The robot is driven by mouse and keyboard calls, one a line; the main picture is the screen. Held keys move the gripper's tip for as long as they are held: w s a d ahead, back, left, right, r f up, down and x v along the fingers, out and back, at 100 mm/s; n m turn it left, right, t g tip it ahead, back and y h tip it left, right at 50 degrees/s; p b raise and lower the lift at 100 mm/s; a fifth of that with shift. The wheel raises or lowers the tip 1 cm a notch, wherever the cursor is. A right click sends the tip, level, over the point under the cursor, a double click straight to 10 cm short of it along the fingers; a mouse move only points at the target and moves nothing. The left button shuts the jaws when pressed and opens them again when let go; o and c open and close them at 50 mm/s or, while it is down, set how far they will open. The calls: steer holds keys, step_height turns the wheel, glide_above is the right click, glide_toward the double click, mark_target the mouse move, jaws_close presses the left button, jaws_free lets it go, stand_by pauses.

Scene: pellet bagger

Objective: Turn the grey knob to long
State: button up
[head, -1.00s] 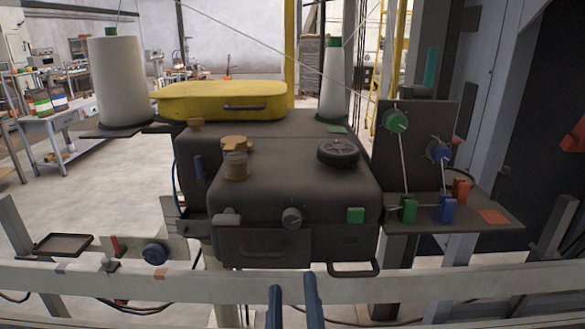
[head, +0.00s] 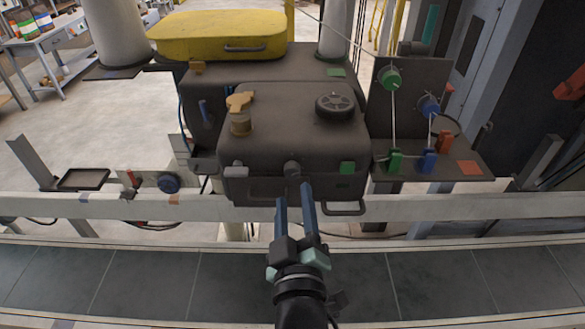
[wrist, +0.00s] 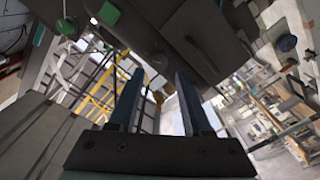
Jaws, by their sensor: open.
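The grey knob (head: 292,168) is a small round dark-grey knob on the front face of the dark machine body (head: 255,188), near its middle. Any mark for "long" is too small to read, and so is the knob's pointing direction. My gripper (head: 294,194) is open and empty, with its two blue fingers pointing at the machine just below the knob in the head view. I cannot tell whether the fingertips touch the face.
A loop handle (head: 344,208) juts out below right. A pale rail (head: 120,207) crosses in front. Green and blue clamps with threads stand on the right shelf (head: 415,183).

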mark_target(292, 175)
steer(key=w+p, duration=0.1)
steer(key=w, duration=0.5)
steer(key=shift+w+a, duration=0.1)
steer(key=shift+w, duration=0.2)
jaws_close()
